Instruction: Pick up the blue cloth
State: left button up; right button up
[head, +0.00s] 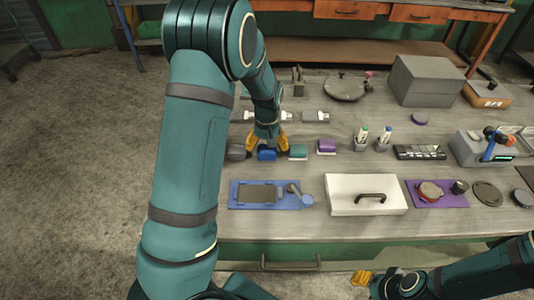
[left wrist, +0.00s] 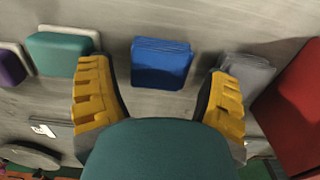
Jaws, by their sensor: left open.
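The blue cloth (head: 267,155) is a small folded block on the grey workbench, in a row with a grey cloth (head: 236,153) to its left and a teal cloth (head: 298,151) to its right. My left gripper (head: 268,135) is open above and just behind the blue cloth. In the left wrist view the blue cloth (left wrist: 162,62) shows between and beyond the two spread yellow fingers, with nothing held. Contact with it cannot be made out. My right gripper (head: 362,278) is low at the right, in front of the bench; its opening is unclear.
A purple cloth (head: 326,146) lies right of the teal one. In front are a blue tray (head: 236,196) and a white box with a dark handle (head: 350,187). A red surface (left wrist: 296,112) is close on the right in the left wrist view.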

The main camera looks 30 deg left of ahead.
aim_at(267, 149)
pick_arm(q)
notch_tip(267, 149, down, 3)
jog(key=shift+w+r, duration=0.1)
jog(key=c, duration=0.8)
jog(key=shift+r, duration=0.1)
jog(key=shift+c, duration=0.2)
notch_tip(267, 149, up, 10)
jog(key=shift+p, duration=0.95)
